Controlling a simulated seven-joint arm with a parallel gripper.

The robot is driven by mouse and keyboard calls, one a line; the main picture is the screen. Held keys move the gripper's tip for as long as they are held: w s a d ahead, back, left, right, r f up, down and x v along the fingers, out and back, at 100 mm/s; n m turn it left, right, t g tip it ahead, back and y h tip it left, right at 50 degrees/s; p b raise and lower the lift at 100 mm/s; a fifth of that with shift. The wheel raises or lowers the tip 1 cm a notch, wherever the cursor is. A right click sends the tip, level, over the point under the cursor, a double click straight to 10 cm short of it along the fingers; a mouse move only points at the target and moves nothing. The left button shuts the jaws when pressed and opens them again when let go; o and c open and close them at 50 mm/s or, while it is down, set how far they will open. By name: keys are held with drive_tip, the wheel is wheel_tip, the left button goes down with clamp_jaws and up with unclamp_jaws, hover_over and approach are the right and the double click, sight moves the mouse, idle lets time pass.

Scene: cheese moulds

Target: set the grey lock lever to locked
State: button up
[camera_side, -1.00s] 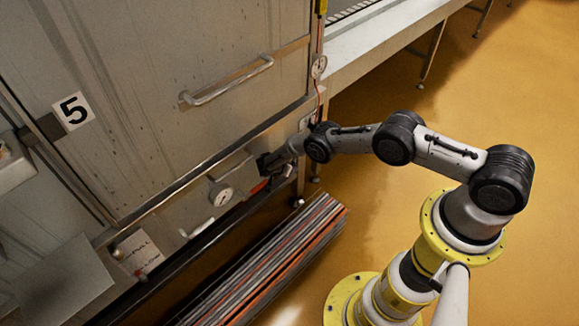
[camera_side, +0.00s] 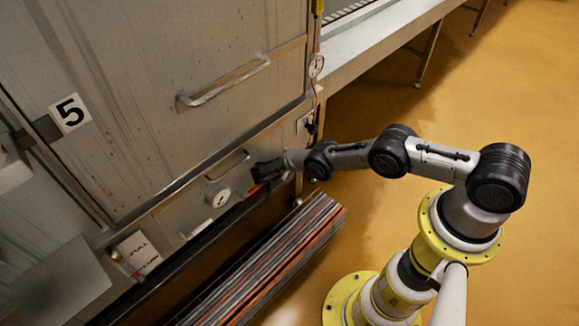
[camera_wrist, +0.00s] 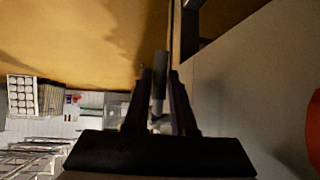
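My gripper (camera_side: 260,171) is at the lower front panel of the grey cabinet, at its right end, in the side view. In the wrist view the two dark fingers (camera_wrist: 159,82) stand a small distance apart. A narrow grey bar (camera_wrist: 158,92), which looks like the lock lever, shows between them. I cannot tell whether the fingers press on it or only flank it. In the side view my gripper hides the lever, so its position cannot be read. A bit of red-orange (camera_side: 255,188) shows just below my gripper.
On the panel to the left are a round gauge (camera_side: 219,197) and a bar handle (camera_side: 230,166). A large door handle (camera_side: 222,83) sticks out above. A striped stack of long bars (camera_side: 270,262) lies on the floor below. Orange floor (camera_side: 480,90) is clear to the right.

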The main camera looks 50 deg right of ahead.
drive_tip(key=o, duration=0.4)
drive_tip(key=shift+a+r, duration=0.1)
drive_tip(key=shift+a, duration=0.05)
drive_tip(key=v, duration=1.3)
drive_tip(key=shift+a+r, duration=0.15)
drive_tip(key=shift+r, duration=0.1)
